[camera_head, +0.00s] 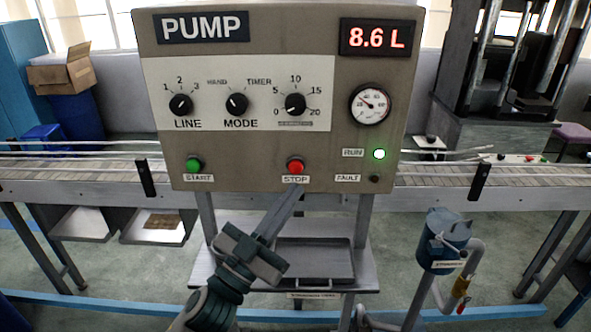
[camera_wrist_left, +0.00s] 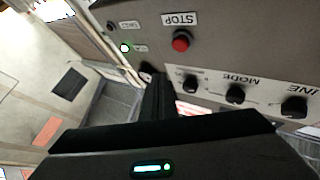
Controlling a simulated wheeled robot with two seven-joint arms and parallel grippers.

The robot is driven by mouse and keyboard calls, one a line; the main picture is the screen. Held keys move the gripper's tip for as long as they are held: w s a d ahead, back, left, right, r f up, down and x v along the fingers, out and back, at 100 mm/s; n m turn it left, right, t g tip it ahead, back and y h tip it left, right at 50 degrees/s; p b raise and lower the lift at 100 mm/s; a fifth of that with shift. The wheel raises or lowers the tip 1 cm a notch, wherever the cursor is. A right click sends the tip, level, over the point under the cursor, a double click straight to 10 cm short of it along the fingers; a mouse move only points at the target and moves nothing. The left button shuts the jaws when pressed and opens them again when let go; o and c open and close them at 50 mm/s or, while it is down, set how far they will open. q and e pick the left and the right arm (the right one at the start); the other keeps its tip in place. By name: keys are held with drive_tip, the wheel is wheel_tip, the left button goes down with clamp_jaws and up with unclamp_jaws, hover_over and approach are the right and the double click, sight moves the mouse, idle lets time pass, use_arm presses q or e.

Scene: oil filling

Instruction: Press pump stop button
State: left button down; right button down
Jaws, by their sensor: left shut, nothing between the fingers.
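The grey pump panel (camera_head: 240,165) faces me. Its red stop button (camera_head: 295,167) sits at the lower middle, above a STOP label. My left gripper (camera_head: 296,192) reaches up from below, shut and empty. Its fingertips are just under the STOP label in the head view; I cannot tell whether they touch the panel. In the left wrist view, the panel appears upside down, the red button (camera_wrist_left: 181,41) is uncovered, and the dark shut fingers (camera_wrist_left: 153,76) are apart from it in the picture. My right gripper is not in view.
A green start button (camera_head: 194,164) is to the left. The display (camera_head: 379,37) reads 8.6 L, and the green run light (camera_head: 379,154) is lit. A tray (camera_head: 314,262) lies below the panel. A roller conveyor (camera_head: 530,175) runs behind. A blue-grey pump (camera_head: 447,232) stands right.

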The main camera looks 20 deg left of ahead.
sight(300, 165)
use_arm(q)
drive_tip(key=shift+w+a, duration=0.2)
drive_tip(key=shift+w, duration=0.5)
drive_tip(key=shift+w+a, duration=0.25)
drive_tip(key=shift+w, duration=0.5)
drive_tip(key=shift+w+a, duration=0.2)
drive_tip(key=shift+w, duration=0.5)
drive_tip(key=shift+w, duration=0.1)
idle(0.4)
drive_tip(key=shift+w+a, duration=0.1)
drive_tip(key=shift+w, duration=0.2)
drive_tip(key=shift+w+a, duration=0.2)
drive_tip(key=shift+w, duration=0.35)
idle(1.0)
drive_tip(key=shift+s, duration=0.1)
idle(0.3)
drive_tip(key=shift+s+d, duration=0.3)
drive_tip(key=shift+s, duration=0.55)
drive_tip(key=s, duration=0.2)
drive_tip(key=s+d+p, duration=0.1)
drive_tip(key=s, duration=0.1)
drive_tip(key=shift+s+d, duration=0.2)
drive_tip(key=shift+s, duration=0.2)
